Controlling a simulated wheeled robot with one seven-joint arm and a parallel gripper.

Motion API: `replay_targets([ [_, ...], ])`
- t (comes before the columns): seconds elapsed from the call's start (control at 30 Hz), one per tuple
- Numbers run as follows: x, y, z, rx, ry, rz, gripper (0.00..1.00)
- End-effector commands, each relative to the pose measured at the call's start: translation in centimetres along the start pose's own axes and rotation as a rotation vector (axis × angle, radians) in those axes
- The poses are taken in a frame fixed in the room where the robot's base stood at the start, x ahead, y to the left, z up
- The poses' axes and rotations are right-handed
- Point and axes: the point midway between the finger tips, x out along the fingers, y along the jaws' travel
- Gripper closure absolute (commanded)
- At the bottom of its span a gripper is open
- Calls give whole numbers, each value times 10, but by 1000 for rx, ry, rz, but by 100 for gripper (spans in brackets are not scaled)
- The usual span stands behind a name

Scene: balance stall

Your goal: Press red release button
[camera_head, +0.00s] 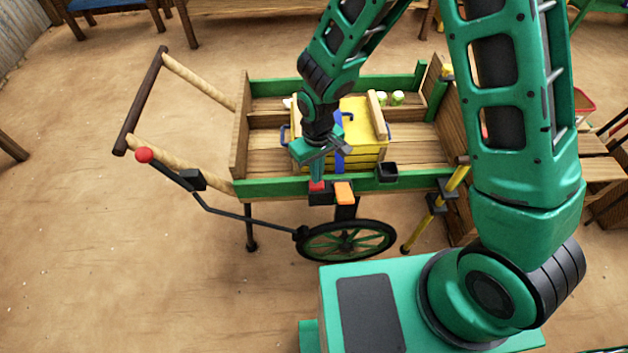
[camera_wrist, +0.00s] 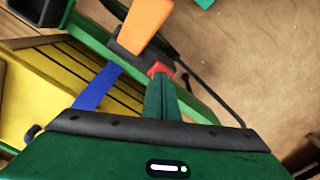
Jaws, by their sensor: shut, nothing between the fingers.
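The red release button (camera_head: 317,187) sits on a small black housing (camera_head: 321,199) on the green front rail of the wooden cart. It also shows in the wrist view as a red block (camera_wrist: 159,68) just past my fingertips. My gripper (camera_head: 317,179) is shut with nothing in it and points down right at the button. In the wrist view the closed green fingers (camera_wrist: 158,82) overlap the near edge of the button. I cannot tell whether they touch it or hover slightly above. An orange paddle (camera_head: 345,193) stands just right of the button and shows in the wrist view (camera_wrist: 146,25).
The cart's green rail (camera_head: 270,187) runs under the button. A yellow chest (camera_head: 360,135) with a blue strap lies in the cart behind my gripper. A black cup (camera_head: 387,172) is to the right on the rail.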

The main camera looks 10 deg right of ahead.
Motion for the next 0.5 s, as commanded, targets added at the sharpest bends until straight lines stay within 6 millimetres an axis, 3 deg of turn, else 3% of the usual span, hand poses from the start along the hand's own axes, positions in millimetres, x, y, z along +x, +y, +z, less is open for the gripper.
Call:
replay_targets([
  [0.5,17,0,0,0,-1,0,100],
])
